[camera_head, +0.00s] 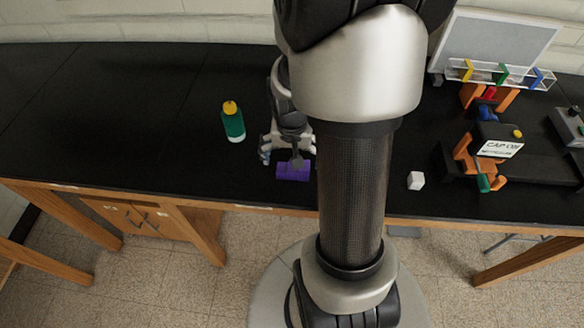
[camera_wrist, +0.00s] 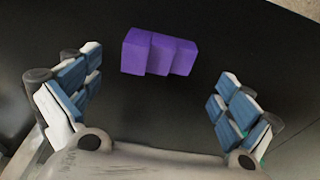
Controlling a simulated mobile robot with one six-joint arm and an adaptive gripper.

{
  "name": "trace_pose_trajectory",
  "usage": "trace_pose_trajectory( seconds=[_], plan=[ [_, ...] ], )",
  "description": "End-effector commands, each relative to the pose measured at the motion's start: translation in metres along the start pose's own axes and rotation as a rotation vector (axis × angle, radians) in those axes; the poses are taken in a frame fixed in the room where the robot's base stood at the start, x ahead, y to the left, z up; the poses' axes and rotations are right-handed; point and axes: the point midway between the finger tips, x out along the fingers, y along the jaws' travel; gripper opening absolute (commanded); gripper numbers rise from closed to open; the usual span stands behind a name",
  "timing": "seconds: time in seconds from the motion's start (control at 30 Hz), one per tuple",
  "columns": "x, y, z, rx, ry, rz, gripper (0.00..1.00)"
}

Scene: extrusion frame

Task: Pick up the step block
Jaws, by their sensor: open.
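The step block is a purple stepped block (camera_head: 292,171) lying on the black table near its front edge. In the wrist view the purple block (camera_wrist: 158,52) shows beyond the fingertips, roughly centred between them. My gripper (camera_wrist: 158,90) is open, with its blue-padded fingers spread wide to either side and nothing between them. In the head view my gripper (camera_head: 288,150) is just behind the block, partly overlapping it in the picture. I cannot tell the exact height of the fingers above the table.
A green bottle with a yellow cap (camera_head: 233,122) stands left of my gripper. A small white cube (camera_head: 416,180) lies right of my arm. A fixture with orange parts and a "CAP ON" sign (camera_head: 500,148) stands further right. The table's left part is clear.

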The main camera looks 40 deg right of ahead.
Motion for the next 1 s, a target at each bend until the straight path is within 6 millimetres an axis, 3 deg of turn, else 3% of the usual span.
trace_pose_trajectory(
  seconds=[0.17,0.4,0.67,1.0],
  plan=[
    [0.013,0.001,0.002,0.0,-0.002,0.001,0.98],
    [0.049,0.002,0.004,0.001,-0.003,0.001,0.98],
    [0.052,0.001,0.003,0.001,0.001,0.0,0.98],
    [0.052,0.001,0.003,0.0,0.0,0.0,0.76]
  ],
)
